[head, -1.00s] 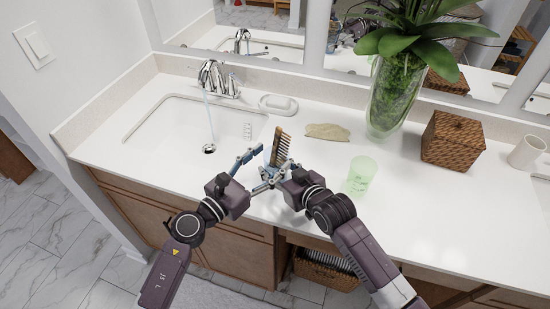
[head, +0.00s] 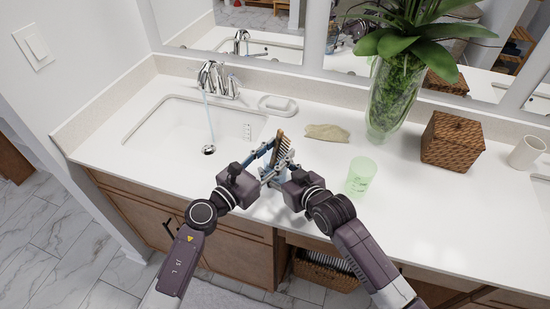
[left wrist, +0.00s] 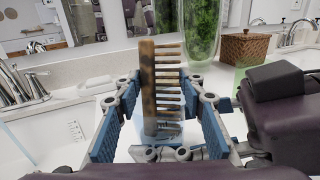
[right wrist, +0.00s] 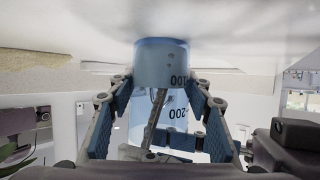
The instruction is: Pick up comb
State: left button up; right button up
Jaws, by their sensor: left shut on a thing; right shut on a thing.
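The comb (head: 281,147), with a brown and tan back and pale teeth, stands nearly upright over the counter between my two grippers. In the left wrist view the comb (left wrist: 148,85) is between the blue-padded fingers of my left gripper (head: 271,158), which is shut on it. A translucent blue cup (right wrist: 160,64) with "200" markings is between the fingers of my right gripper (right wrist: 160,84), which is shut on it. The comb's lower end appears to be in or behind the cup; the exact contact is partly hidden.
The sink (head: 180,135) with running water is on the left. A soap dish (head: 277,105) and a tan flat object (head: 327,132) lie behind. A green cup (head: 361,177) stands to the right, with a plant vase (head: 388,118) and woven box (head: 452,141) beyond.

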pick_arm(q)
jog(key=shift+r, duration=0.1)
notch_tip(320, 180, up, 10)
dwell(1.1)
pick_arm(e)
jog(key=o, duration=1.4)
jog(key=shift+c, duration=0.2)
